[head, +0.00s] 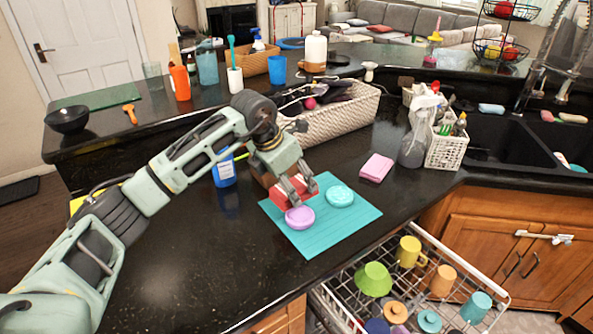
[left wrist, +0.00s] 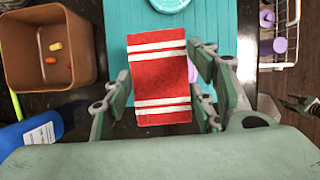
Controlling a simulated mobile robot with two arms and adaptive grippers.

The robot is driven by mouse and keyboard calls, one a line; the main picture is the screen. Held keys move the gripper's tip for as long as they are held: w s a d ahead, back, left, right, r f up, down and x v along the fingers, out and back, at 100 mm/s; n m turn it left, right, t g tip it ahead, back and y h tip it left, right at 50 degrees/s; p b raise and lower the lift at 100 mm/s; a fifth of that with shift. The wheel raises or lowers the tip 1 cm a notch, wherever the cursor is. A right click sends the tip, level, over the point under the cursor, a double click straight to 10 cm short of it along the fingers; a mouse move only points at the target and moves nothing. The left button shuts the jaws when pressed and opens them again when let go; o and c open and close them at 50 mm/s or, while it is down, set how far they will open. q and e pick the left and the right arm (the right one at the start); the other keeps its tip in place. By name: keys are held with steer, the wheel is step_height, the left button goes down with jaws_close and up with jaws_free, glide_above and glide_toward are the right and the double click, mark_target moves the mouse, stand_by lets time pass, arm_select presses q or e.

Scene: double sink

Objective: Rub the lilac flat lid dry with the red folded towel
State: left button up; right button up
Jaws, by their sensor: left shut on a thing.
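My left gripper (head: 298,195) is shut on the red folded towel (head: 284,198), holding it above the teal mat (head: 335,235). The left wrist view shows the red towel (left wrist: 160,90) with white stripes, between the fingers. The lilac flat lid (head: 299,218) lies on the mat just in front of the towel in the head view. In the left wrist view only a sliver of it (left wrist: 192,72) shows beside the towel. I cannot tell whether they touch. My right gripper is not in the head view; a dark clawed shape at the right edge of the left wrist view may be it.
A mint round lid (head: 340,196) lies on the mat beside the lilac one. A brown box (left wrist: 47,45) and a blue bottle (head: 224,172) stand close behind the gripper. A pink cloth (head: 376,168) lies to the right. A dish rack (head: 410,285) with cups is below the counter edge.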

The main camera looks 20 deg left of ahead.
arm_select(q)
steer(key=shift+r+p, duration=0.6)
steer(key=shift+r, duration=0.8)
